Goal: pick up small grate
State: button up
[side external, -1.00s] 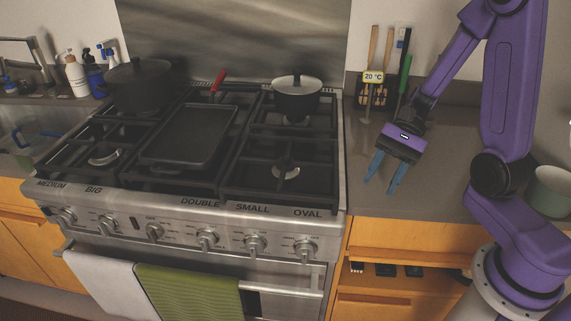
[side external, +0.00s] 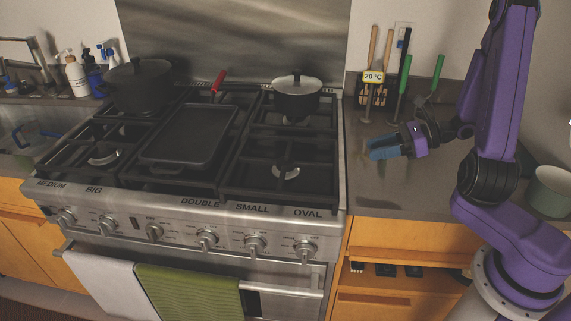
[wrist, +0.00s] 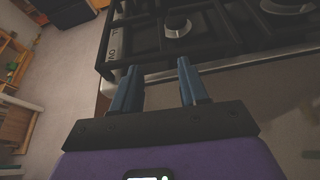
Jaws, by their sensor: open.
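The stove's right front section carries a black grate (side external: 283,172) over a burner, above the printed labels "SMALL" and "OVAL". Which grate is the small one is not certain from the labels. My gripper (side external: 386,147) is open and empty, above the counter right of the stove, its blue fingers pointing left toward the stove. It is apart from the grates. In the wrist view my gripper (wrist: 158,84) has its two fingers spread, with black grate bars (wrist: 160,32) and a burner ahead of them.
A lidded pot (side external: 296,97) stands on the right rear burner, a big black pot (side external: 140,87) at the left rear. A black griddle (side external: 190,134) lies in the middle. Utensils (side external: 385,80) stand at the wall. A green pot (side external: 549,190) is far right. The counter (side external: 395,190) is clear in front.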

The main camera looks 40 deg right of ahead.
send_near(313, 163)
jog(key=x, duration=0.3)
jog(key=shift+s+a+f, duration=0.15)
jog(key=shift+x, duration=3.05)
grip_shut()
